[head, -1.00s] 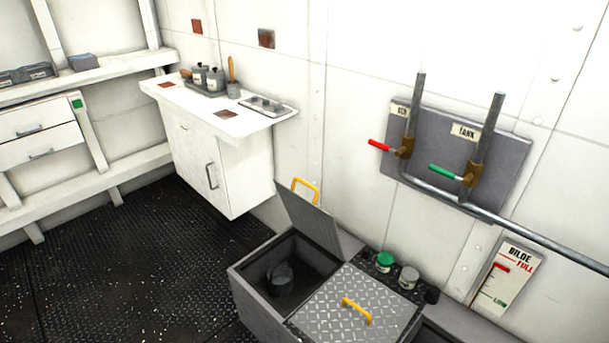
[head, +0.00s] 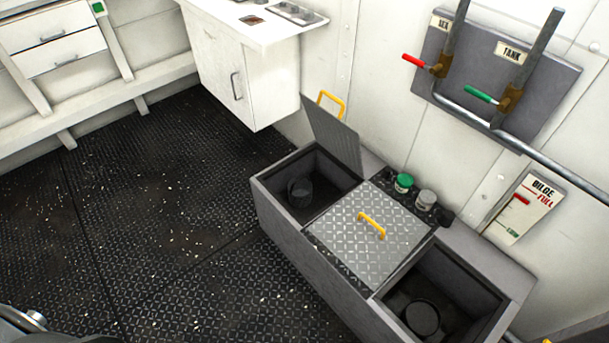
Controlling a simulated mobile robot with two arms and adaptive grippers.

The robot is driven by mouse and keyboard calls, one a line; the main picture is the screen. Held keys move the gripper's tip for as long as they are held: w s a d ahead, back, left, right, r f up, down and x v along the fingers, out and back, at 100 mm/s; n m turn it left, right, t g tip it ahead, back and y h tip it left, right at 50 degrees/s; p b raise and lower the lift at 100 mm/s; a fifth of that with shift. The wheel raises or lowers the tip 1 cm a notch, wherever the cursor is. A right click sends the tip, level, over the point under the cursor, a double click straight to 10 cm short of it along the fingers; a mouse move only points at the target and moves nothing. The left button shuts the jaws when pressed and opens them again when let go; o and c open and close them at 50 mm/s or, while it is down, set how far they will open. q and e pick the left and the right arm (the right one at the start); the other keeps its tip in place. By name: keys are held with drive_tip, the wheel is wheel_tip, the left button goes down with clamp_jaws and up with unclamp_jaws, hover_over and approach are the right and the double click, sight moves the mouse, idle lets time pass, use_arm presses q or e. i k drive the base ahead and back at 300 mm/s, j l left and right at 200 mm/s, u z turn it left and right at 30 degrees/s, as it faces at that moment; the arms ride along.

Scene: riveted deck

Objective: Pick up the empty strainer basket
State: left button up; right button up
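A grey metal box along the wall has two open wells. A dark round basket-like thing (head: 300,191) stands in the left well, below a raised lid (head: 333,135) with a yellow handle. Another dark round basket-like thing (head: 422,318) sits in the right well. Both are in shadow, and I cannot tell which is empty. Neither of my grippers shows. A grey part at the lower left corner seems to belong to my own arm.
A closed tread-plate lid (head: 368,235) with a yellow handle lies between the wells. A green-lidded jar (head: 404,183) and a grey-lidded jar (head: 426,200) stand behind it. A white cabinet (head: 240,70) stands at the back. The dark deck (head: 150,220) at left is open floor.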

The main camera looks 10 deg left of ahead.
sight(299, 188)
drive_tip(key=i+j+z, duration=0.5)
drive_tip(key=j, duration=0.15)
drive_tip(key=j+z, duration=0.3)
drive_tip(key=i+j, duration=0.05)
